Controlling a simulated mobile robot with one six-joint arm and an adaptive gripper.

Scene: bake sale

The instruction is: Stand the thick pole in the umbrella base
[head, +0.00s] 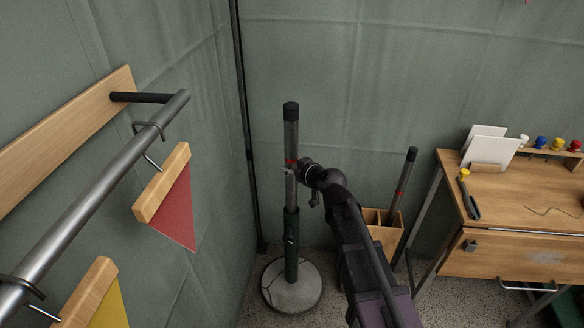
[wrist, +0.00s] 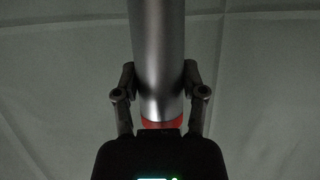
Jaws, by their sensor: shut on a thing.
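The thick grey pole (head: 291,140) has a black cap on top and a red band. It stands upright over the umbrella base (head: 291,288), a round pale stone disc with a dark green tube (head: 291,245). The pole's lower end meets the tube top and appears to be inside it; how deep is hidden. My gripper (head: 290,168) is shut on the pole at about the red band. In the wrist view the pole (wrist: 160,60) runs between the two fingers (wrist: 160,95), with the red band just below them.
A wooden box (head: 378,218) right of the base holds another, thinner pole (head: 404,180) with a red band. A wooden desk (head: 530,205) stands at the right. A wall rail (head: 90,200) with hanging pennants is at the left. A tent-like wall is close behind.

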